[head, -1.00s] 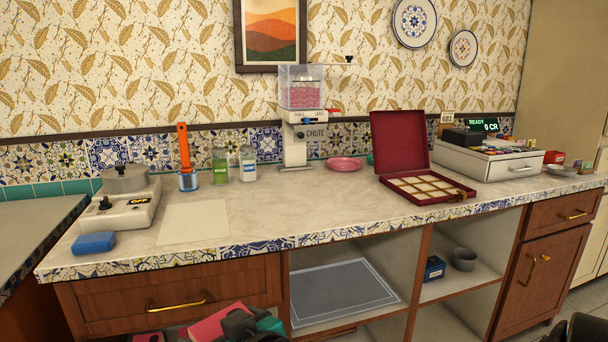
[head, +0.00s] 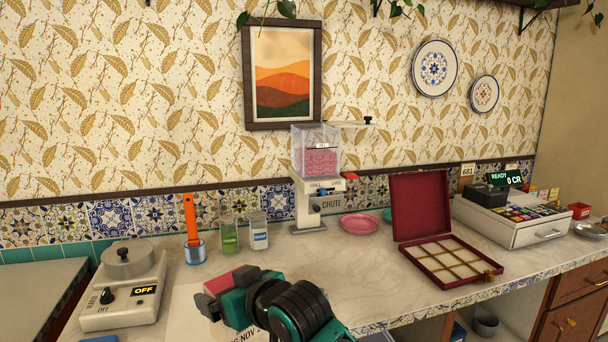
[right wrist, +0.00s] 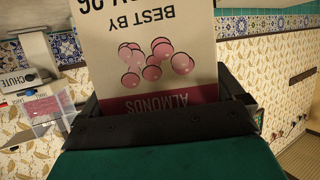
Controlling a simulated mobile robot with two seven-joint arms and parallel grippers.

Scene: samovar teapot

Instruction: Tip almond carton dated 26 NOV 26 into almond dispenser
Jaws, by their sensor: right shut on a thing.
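The almond carton (right wrist: 155,50) is cream with a pink band, pink almond pictures and the words ALMONDS and BEST BY, inverted in the right wrist view. My left gripper is out of view.
A green jar (head: 229,235) and a white-and-blue jar (head: 258,233) stand left of the dispenser. A pink dish (head: 360,224) and open red box (head: 440,262) are to its right. A flat lid-like plate (head: 345,124) extends right of the hopper top.

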